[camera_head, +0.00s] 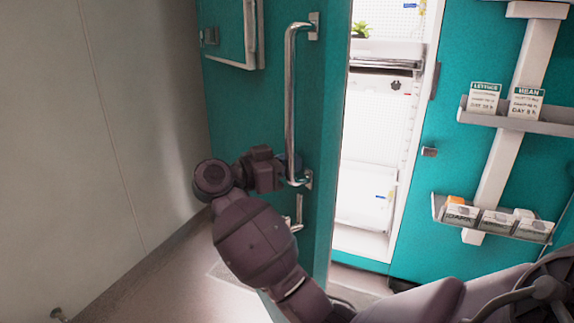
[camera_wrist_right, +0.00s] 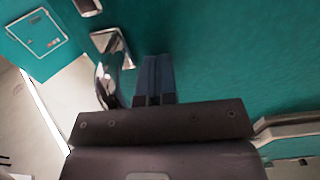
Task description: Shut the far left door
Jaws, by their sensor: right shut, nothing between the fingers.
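The far left door (camera_head: 262,115) is a teal panel with a long vertical chrome handle (camera_head: 291,100). It stands ajar, with a bright gap between its edge and the teal front on the right. My right gripper (camera_head: 288,163) is at the lower end of the handle, shut and empty. In the right wrist view its dark blue fingers (camera_wrist_right: 155,75) point at the teal door face, beside the chrome handle mount (camera_wrist_right: 112,65). I cannot tell whether they touch the door or handle. My left gripper is not in view.
The open chamber (camera_head: 375,150) shows white shelves and a green plant (camera_head: 361,29). Right of it, racks hold a lettuce card (camera_head: 484,97), a bean card (camera_head: 526,102) and several small boxes. A grey wall (camera_head: 90,130) stands left of the door, with bare floor below.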

